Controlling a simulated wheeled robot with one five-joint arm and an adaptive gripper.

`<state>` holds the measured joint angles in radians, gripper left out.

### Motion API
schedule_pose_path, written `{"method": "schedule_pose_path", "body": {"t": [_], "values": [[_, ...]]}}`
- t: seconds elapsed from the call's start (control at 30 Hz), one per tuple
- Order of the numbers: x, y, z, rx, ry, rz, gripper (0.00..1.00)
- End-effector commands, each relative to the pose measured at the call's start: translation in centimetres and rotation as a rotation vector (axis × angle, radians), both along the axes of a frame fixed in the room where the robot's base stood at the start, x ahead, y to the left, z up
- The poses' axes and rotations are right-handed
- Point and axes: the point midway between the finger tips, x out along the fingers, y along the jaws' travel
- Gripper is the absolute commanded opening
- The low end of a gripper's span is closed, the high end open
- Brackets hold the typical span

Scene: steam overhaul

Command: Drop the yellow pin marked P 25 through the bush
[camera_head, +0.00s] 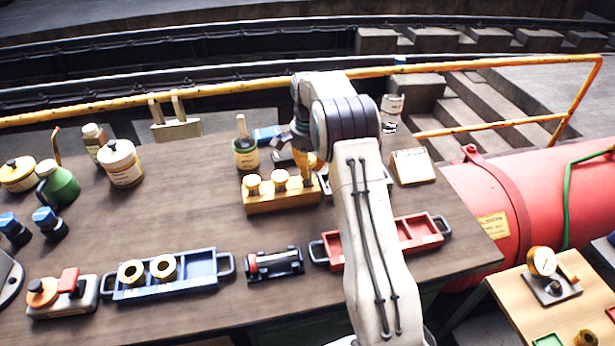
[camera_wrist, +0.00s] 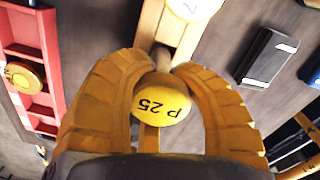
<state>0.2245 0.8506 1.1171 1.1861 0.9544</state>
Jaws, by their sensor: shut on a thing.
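My gripper (camera_head: 313,163) is at the right end of a wooden block (camera_head: 285,201) on the bench. In the wrist view its yellow ribbed fingers (camera_wrist: 160,75) are shut on the yellow pin marked P 25 (camera_wrist: 160,102), around its round head. I cannot tell whether its shank is still in the block. Other pale-headed pins (camera_head: 252,182) stand in the block. Two brass rings (camera_head: 131,273) lie in the blue tray (camera_head: 203,272). A round brass piece (camera_wrist: 24,77) lies in the red tray (camera_wrist: 22,52). I cannot tell which piece is the bush.
A small black fixture (camera_head: 273,263) stands between the blue tray and the red tray (camera_head: 429,243). A green tin (camera_head: 246,158) stands behind the block, and a white jar (camera_head: 121,164) farther left. Bench between block and trays is mostly clear.

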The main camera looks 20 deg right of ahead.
Motion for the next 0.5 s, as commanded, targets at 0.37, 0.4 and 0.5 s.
{"method": "schedule_pose_path", "body": {"t": [0.37, 0.4, 0.5], "values": [[0.1, 0.1, -3.0, -0.001, -0.001, 0.001, 0.0], [0.1, 0.1, -3.3, -0.001, -0.001, 0.001, 0.0], [0.1, 0.1, -3.9, 0.0, -0.002, 0.001, 0.0]]}}
